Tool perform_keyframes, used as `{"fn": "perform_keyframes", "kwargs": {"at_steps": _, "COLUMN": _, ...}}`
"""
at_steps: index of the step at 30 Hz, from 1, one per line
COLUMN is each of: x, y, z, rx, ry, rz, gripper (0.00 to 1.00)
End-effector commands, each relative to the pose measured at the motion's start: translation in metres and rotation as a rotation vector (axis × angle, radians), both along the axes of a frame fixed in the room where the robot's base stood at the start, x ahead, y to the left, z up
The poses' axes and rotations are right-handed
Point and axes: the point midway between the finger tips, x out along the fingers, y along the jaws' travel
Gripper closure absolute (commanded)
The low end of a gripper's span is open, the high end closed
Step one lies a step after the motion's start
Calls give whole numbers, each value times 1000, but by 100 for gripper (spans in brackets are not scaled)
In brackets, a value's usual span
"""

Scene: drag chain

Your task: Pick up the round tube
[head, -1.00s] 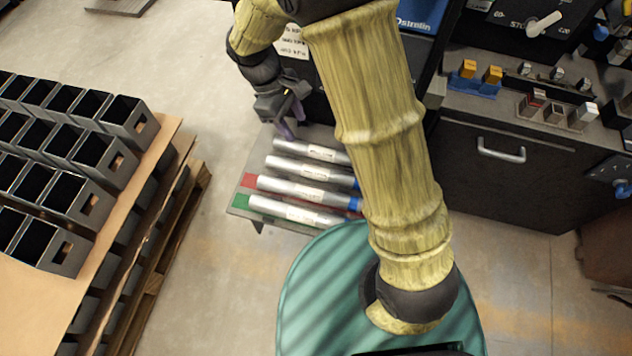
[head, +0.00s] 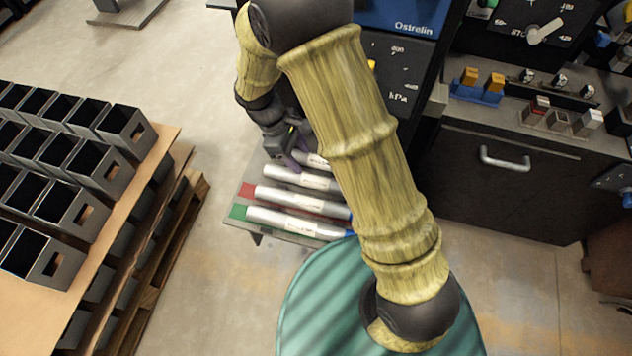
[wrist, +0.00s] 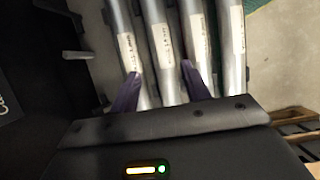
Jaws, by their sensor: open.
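Several silver round tubes with white labels lie side by side on a low grey stand (head: 258,225). The front tube (head: 290,221) lies by a green mark and the one behind it (head: 315,204) by a red mark. My gripper (head: 297,160) is open over the back tubes. In the wrist view its two purple fingers (wrist: 161,72) stand on either side of the second tube from the left (wrist: 157,45). Whether they touch it I cannot tell. The arm hides the right ends of the tubes in the head view.
A pallet with cardboard (head: 130,190) and rows of black open boxes (head: 75,205) stands at left. A dark machine cabinet with a handle (head: 505,160) stands at right. Bare floor lies between pallet and stand.

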Motion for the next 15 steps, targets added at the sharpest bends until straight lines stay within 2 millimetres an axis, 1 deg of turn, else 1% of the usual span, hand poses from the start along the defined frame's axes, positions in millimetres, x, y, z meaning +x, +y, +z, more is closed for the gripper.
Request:
{"fn": "perform_keyframes", "kwargs": {"at_steps": 1, "x": -2, "y": -4, "z": -11, "rx": -2, "ry": 2, "rz": -2, "gripper": 53}}
{"fn": "perform_keyframes", "kwargs": {"at_steps": 3, "x": -3, "y": -8, "z": -22, "rx": -2, "ry": 2, "rz": -2, "gripper": 53}}
{"fn": "perform_keyframes", "kwargs": {"at_steps": 7, "x": -5, "y": -15, "z": -39, "rx": -1, "ry": 1, "rz": 0, "gripper": 53}}
{"fn": "perform_keyframes", "kwargs": {"at_steps": 10, "x": -6, "y": -17, "z": -44, "rx": -1, "ry": 1, "rz": 0, "gripper": 53}}
{"fn": "perform_keyframes", "kwargs": {"at_steps": 15, "x": -6, "y": -18, "z": -44, "rx": 1, "ry": 0, "rz": 0, "gripper": 53}}
